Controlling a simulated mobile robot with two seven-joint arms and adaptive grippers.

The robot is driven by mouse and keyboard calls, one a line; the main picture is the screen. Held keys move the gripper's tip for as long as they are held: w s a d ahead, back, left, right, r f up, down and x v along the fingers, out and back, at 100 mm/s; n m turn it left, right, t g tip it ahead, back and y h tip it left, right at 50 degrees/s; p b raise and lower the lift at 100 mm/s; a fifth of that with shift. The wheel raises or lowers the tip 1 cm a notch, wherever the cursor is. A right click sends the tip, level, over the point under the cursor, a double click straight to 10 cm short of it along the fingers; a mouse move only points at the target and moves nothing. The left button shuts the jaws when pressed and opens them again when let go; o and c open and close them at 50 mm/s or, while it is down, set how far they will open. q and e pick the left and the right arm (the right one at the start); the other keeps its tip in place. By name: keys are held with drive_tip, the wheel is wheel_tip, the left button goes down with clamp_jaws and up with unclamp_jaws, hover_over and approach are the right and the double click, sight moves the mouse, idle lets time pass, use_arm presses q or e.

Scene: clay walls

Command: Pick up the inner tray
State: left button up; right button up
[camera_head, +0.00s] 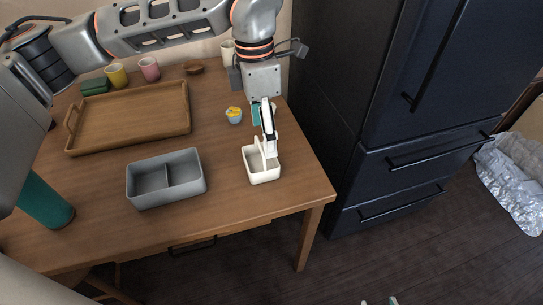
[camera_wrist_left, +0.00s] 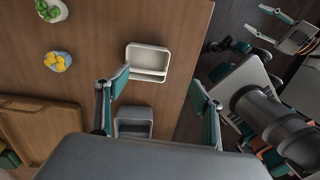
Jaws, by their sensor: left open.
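The inner tray appears to be the small white open tray (camera_head: 263,177) near the table's right edge; it also shows in the left wrist view (camera_wrist_left: 148,49). It has a divider across it. A grey two-compartment box (camera_head: 167,198) sits to its left in the head view. My left gripper (camera_head: 265,130) is open and empty, pointing down above the white tray and partly covering it. In the left wrist view its teal-padded fingers (camera_wrist_left: 160,80) are wide apart. My right gripper (camera_wrist_left: 254,17) shows apart from the table, over the floor, with its fingers spread.
A wooden tray (camera_head: 130,145) lies at the back left. A small bowl with yellow contents (camera_head: 234,116) stands behind the white tray. Cups (camera_head: 116,75) line the back. A green cylinder (camera_head: 45,203) stands front left. A dark fridge (camera_head: 400,110) is right of the table.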

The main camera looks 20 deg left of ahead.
sight(260, 145)
use_arm(q)
drive_tip(key=shift+w+a+r+y, duration=0.2)
drive_tip(key=shift+w+a, duration=0.3)
drive_tip(key=shift+w+a+r+y, duration=0.15)
drive_tip(key=shift+w+a+y, duration=0.05)
drive_tip(key=shift+w+a, duration=0.3)
drive_tip(key=f, duration=0.2)
drive_tip(key=f+b, duration=0.1)
drive_tip(key=f, duration=0.2)
drive_tip(key=f+b, duration=0.1)
drive_tip(key=f, duration=0.1)
drive_tip(key=shift+s+d+f, duration=0.25)
drive_tip(key=shift+s+f, duration=0.05)
drive_tip(key=shift+s, duration=0.05)
drive_tip(key=shift+r, duration=0.15)
drive_tip(key=c, duration=1.2)
